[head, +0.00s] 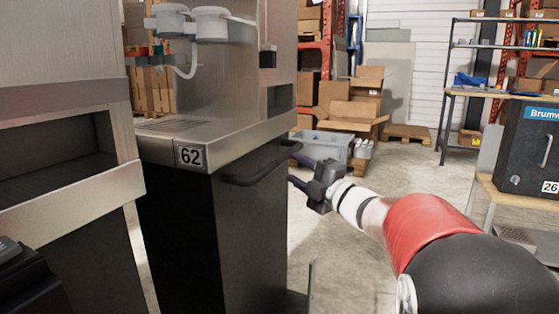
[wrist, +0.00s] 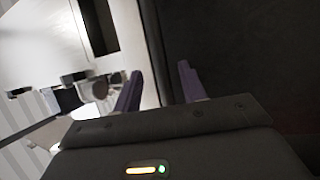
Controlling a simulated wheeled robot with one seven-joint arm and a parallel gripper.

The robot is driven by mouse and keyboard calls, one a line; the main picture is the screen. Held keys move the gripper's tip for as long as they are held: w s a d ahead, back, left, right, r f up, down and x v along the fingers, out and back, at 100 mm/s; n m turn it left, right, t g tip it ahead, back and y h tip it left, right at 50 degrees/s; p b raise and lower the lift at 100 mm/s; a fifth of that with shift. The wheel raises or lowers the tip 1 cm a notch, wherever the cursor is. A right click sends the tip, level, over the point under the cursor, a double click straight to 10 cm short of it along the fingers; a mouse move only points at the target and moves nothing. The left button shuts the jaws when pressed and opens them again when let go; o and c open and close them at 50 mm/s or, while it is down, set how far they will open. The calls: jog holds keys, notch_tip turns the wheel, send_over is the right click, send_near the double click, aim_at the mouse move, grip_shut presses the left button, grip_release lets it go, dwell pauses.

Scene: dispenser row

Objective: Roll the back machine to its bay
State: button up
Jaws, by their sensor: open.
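A dispensing machine with a steel top and a dark cabinet (head: 235,240) stands left of centre in the head view, with a "62" plate (head: 190,156) on its front corner. It is the farther of two machines here. A dark bar handle (head: 255,172) runs along its right side, below the steel. My gripper (head: 297,171) is open beside the handle's far end, fingers toward the machine; I cannot tell whether they touch or straddle the bar. In the wrist view the open fingers (wrist: 158,84) face pale steel and the dark side panel (wrist: 235,55). No bay is clearly identifiable.
A nearer steel machine (head: 65,100) stands at the left, close to the 62 machine. Boxes and a grey bin (head: 322,145) lie behind my gripper. A dark "Brumw" unit (head: 528,150) sits on a bench at the right. Concrete floor (head: 400,175) between is clear.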

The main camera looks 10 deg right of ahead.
aim_at(282, 161)
jog(key=x, duration=0.6)
jog(key=shift+p, duration=0.3)
jog(key=shift+c, duration=0.3)
grip_shut()
